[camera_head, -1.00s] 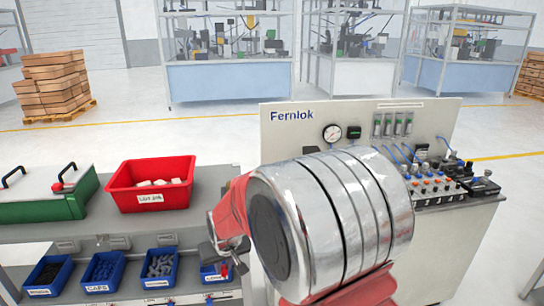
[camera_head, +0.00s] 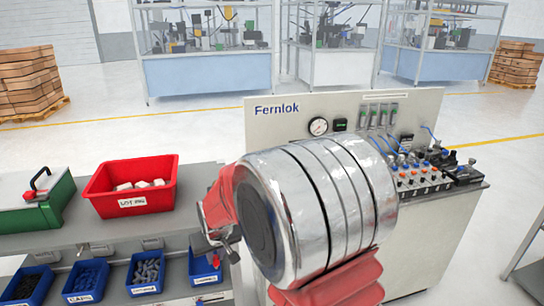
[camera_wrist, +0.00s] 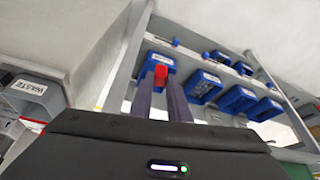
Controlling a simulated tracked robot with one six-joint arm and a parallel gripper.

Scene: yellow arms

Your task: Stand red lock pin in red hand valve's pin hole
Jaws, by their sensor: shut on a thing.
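The red lock pin (camera_wrist: 160,72) is between the tips of my gripper's two dark fingers in the wrist view. My gripper (camera_wrist: 162,84) is shut on it. In the head view my gripper (camera_head: 216,250) is left of my large silver wrist joint, above a blue bin, with a small spot of red at its tip. Several small valves and fittings stand on the console (camera_head: 425,205) at the right, away from my gripper. The pin hole cannot be made out.
A red tray (camera_head: 130,205) with white pieces sits on the grey bench, beside a green case (camera_head: 35,208). Blue labelled bins (camera_head: 85,281) stand on the shelf below. The grey Fernlok panel (camera_head: 280,125) stands behind my arm. A bin marked WASTE (camera_wrist: 42,92) shows in the wrist view.

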